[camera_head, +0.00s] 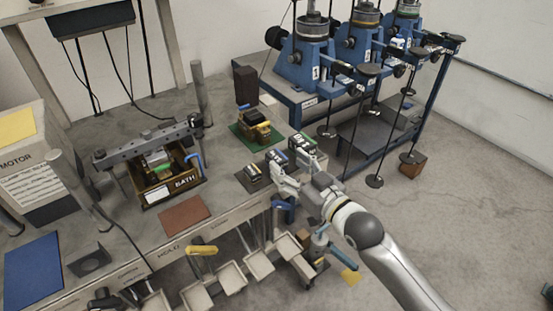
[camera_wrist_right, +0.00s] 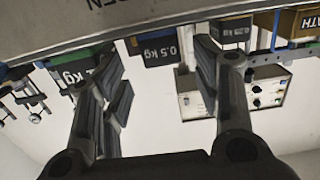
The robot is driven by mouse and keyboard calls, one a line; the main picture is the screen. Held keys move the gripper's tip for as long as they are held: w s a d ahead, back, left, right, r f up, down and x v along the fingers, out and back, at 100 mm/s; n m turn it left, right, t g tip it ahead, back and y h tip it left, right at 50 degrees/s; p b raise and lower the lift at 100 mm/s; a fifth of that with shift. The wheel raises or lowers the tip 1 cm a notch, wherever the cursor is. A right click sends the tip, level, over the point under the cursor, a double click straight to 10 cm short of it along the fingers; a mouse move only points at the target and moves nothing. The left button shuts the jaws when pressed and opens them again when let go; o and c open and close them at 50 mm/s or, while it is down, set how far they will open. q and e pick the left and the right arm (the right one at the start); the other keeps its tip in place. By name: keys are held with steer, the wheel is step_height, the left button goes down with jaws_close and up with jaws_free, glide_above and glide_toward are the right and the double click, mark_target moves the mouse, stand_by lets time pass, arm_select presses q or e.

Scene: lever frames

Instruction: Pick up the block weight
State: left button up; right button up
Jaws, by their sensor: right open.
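Dark block weights stand in a row at the bench's right end. The one marked 1 kg (camera_wrist_right: 72,74) is at the left in the right wrist view. The one marked 0.5 kg (camera_wrist_right: 160,47) is in the middle, and a smaller block (camera_wrist_right: 231,30) is to its right. In the head view a small block (camera_head: 253,171) sits on a dark plate, beside a larger block (camera_head: 276,157) and a green-topped block (camera_head: 302,145). My right gripper (camera_head: 281,181) is open and empty at the bench's front edge, close to them. In the wrist view the 0.5 kg block shows between its fingers (camera_wrist_right: 160,78). My left gripper is out of view.
A box marked BATH (camera_head: 172,188) stands left on the bench, with a brown mat (camera_head: 185,215) before it. A green mat (camera_head: 243,137) bears a small device. Trays (camera_head: 230,277) hang below the front edge. Blue lever machines (camera_head: 312,62) stand behind.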

mark_target(283, 162)
steer(key=shift+p+x, duration=0.6)
steer(key=shift+x, duration=2.1)
steer(key=shift+s+a, duration=0.1)
jaws_close()
